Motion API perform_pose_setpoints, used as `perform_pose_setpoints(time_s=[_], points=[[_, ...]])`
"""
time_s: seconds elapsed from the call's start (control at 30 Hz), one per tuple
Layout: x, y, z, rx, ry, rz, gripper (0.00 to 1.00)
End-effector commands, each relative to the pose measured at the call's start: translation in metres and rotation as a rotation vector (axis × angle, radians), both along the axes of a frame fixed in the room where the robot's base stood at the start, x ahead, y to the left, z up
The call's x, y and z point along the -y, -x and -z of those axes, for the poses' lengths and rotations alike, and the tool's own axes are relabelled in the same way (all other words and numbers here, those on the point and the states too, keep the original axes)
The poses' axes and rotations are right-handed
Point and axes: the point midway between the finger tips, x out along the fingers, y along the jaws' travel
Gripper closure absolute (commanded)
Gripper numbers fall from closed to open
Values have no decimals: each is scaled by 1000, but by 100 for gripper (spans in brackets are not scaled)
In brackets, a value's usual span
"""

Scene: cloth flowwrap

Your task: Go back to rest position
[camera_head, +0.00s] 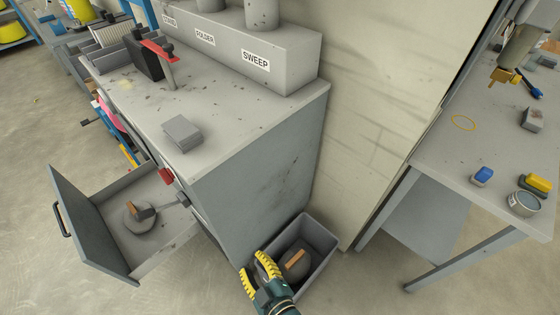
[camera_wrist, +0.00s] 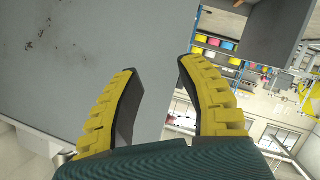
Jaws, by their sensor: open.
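My gripper (camera_head: 257,269) shows at the bottom of the head view, with yellow fingers and a dark green body. It is above or beside the grey bin (camera_head: 325,243) on the floor. In the wrist view my gripper (camera_wrist: 158,72) has its two yellow fingers spread apart with nothing between them. A round grey item with an orange-brown part (camera_head: 297,263) lies in the bin, partly hidden by my gripper.
The grey cabinet (camera_head: 262,150) stands just behind the bin, with its drawer (camera_head: 85,222) pulled open at left. A grey block (camera_head: 182,134) lies on the cabinet top. A workbench (camera_head: 445,150) stands at right. Open floor (camera_head: 350,290) lies between bin and bench.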

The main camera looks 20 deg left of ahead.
Motion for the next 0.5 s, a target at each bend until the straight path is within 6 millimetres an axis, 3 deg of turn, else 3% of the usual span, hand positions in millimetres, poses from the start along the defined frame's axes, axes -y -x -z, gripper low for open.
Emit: perform_pose_setpoints(time_s=[0.03,0.23,0.37,0.5], points=[[8,-24,-56,67,20,24,61],[47,-89,-218,252,69,179,61],[79,-107,-328,351,47,320,61],[119,-104,-445,445,-44,496,61]])
